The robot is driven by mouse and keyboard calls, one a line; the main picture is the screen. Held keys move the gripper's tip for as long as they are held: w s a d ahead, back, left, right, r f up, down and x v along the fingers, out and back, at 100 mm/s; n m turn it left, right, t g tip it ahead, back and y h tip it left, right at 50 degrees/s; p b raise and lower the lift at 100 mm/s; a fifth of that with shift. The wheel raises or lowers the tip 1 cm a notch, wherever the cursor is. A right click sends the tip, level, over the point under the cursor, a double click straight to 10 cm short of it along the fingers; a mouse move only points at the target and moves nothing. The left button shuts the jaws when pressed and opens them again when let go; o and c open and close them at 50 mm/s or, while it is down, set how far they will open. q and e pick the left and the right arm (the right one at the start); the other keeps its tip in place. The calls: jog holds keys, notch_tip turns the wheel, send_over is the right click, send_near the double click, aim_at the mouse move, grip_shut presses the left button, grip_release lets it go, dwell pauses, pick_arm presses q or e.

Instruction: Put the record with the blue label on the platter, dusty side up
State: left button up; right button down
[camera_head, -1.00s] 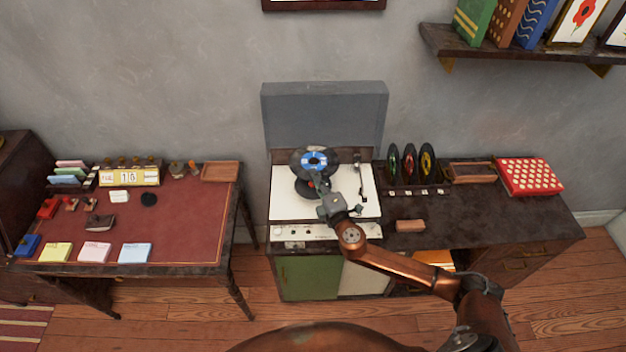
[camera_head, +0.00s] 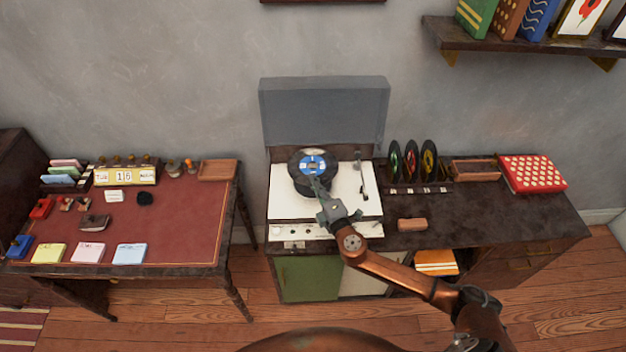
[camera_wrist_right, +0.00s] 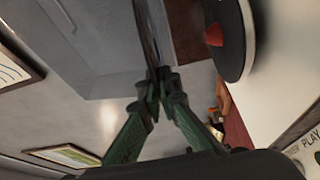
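The record with the blue label (camera_head: 312,165) is black, its blue label facing my head camera. My right gripper (camera_head: 318,186) is shut on its near edge and holds it over the turntable. In the right wrist view, the gripper (camera_wrist_right: 160,78) pinches the record (camera_wrist_right: 147,35), seen nearly edge-on. The platter (camera_wrist_right: 236,55) is a dark disc with a red piece at its centre; in the head view the record hides most of it. The record appears tilted and apart from the platter. I cannot tell which side is dusty. My left gripper is not in view.
The turntable (camera_head: 285,212) has a raised grey lid (camera_head: 324,110) behind and a tonearm (camera_head: 363,182) at right. Records with green, red and yellow labels (camera_head: 428,160) stand in a rack. A brown block (camera_head: 412,225) lies in front. A red dotted box (camera_head: 533,173) is farther right.

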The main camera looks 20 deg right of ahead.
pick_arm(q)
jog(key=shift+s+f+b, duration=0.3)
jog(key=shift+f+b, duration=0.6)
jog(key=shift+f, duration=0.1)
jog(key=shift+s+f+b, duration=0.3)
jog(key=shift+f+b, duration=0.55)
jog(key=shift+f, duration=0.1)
pick_arm(e)
jog(key=shift+f, duration=2.25)
jog(key=c, duration=2.6)
grip_release()
jog(key=shift+c, duration=0.2)
jog(key=o, duration=0.6)
jog(key=shift+c, duration=0.2)
jog(key=s+d, duration=0.1)
jog(key=s, duration=1.1)
jog(key=shift+d, duration=0.15)
jog(key=shift+f, duration=0.1)
